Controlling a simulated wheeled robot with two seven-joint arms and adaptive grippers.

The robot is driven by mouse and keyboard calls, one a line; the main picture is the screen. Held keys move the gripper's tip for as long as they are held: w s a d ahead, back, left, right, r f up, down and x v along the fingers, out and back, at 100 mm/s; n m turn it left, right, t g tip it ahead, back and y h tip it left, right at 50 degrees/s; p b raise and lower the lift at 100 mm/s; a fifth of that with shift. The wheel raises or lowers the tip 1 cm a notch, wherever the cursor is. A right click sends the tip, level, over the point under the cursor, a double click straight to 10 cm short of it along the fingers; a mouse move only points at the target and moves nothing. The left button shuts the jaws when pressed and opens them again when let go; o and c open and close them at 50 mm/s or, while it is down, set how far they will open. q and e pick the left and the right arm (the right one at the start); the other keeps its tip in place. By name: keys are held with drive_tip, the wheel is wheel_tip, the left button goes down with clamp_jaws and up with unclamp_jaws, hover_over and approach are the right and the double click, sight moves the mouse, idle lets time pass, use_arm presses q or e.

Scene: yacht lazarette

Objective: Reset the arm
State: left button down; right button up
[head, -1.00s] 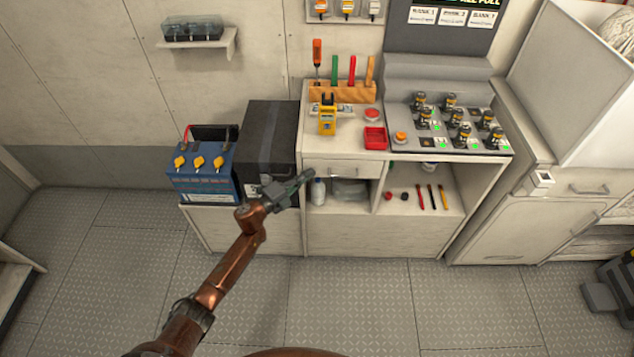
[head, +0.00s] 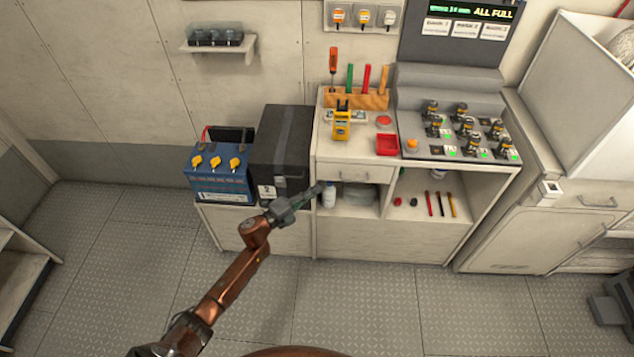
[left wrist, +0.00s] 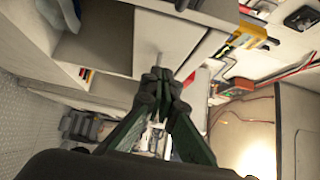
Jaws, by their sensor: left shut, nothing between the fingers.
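My left arm comes in from the lower left in the head view. Its gripper (head: 303,196) is shut and empty, in front of the workbench's left part, just below the closed drawer (head: 352,172). In the left wrist view the closed fingertips (left wrist: 160,82) meet in the middle, with the drawer front and its handle beyond them. My right gripper is in neither view.
A blue battery (head: 218,178) and a black case (head: 282,150) stand left of the bench. The bench top holds a yellow meter (head: 341,124), a red tray (head: 387,145) and a charger panel (head: 455,135). Open shelves below hold small items. The floor (head: 350,305) in front is clear.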

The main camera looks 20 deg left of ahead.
use_arm(q)
drive_tip(key=v, duration=0.7)
drive_tip(key=shift+a+f+p, duration=0.25)
drive_tip(key=shift+p, duration=0.15)
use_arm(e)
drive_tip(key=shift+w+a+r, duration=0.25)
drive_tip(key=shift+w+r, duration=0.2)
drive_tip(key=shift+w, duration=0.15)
